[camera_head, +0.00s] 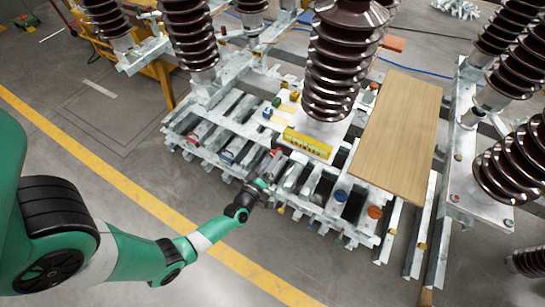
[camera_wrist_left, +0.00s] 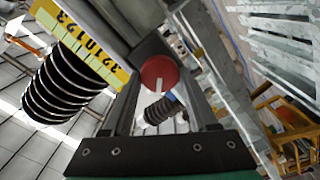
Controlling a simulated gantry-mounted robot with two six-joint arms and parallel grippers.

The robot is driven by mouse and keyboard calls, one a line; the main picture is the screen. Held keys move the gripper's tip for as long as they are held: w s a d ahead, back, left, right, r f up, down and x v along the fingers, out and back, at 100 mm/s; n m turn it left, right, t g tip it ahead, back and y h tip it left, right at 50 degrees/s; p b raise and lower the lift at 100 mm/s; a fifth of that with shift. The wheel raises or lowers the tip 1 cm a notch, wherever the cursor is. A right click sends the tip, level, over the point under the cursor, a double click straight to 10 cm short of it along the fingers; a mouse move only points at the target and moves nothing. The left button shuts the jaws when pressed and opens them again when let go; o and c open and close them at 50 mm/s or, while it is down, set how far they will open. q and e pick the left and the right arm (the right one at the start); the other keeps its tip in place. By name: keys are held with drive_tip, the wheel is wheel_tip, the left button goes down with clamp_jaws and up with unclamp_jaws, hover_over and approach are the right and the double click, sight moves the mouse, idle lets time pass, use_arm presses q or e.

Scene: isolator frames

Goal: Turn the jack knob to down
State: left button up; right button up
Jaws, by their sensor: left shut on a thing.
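A round red knob (camera_wrist_left: 159,74) with a white mark sits between the two fingers of my left gripper (camera_wrist_left: 165,85) in the left wrist view. The fingers are shut on it. The white mark points toward the lower right in that view. In the head view my left gripper (camera_head: 270,164) reaches to the front middle of the metal frame, and only a little red shows at its tip. Most of the knob is hidden there. My right gripper is in neither view.
A yellow number scale (camera_head: 308,143) lies beside the knob and also shows in the left wrist view (camera_wrist_left: 82,44). Tall brown ribbed insulators (camera_head: 345,60) stand around. A wooden board (camera_head: 398,135) lies on the right. Blue (camera_head: 341,195) and orange (camera_head: 375,212) caps sit on the frame.

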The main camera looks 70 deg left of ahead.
use_arm(q)
drive_tip(key=m, duration=0.2)
drive_tip(key=m+p, duration=0.1)
drive_tip(key=m, duration=0.1)
drive_tip(key=shift+r+m, duration=0.2)
drive_tip(key=shift+m, duration=0.1)
drive_tip(key=shift+m+p, duration=0.8)
drive_tip(key=shift+m, duration=1.5)
drive_tip(key=o, duration=1.4)
drive_tip(key=shift+f, duration=0.1)
drive_tip(key=shift+c, duration=0.2)
drive_tip(key=shift+d, duration=0.1)
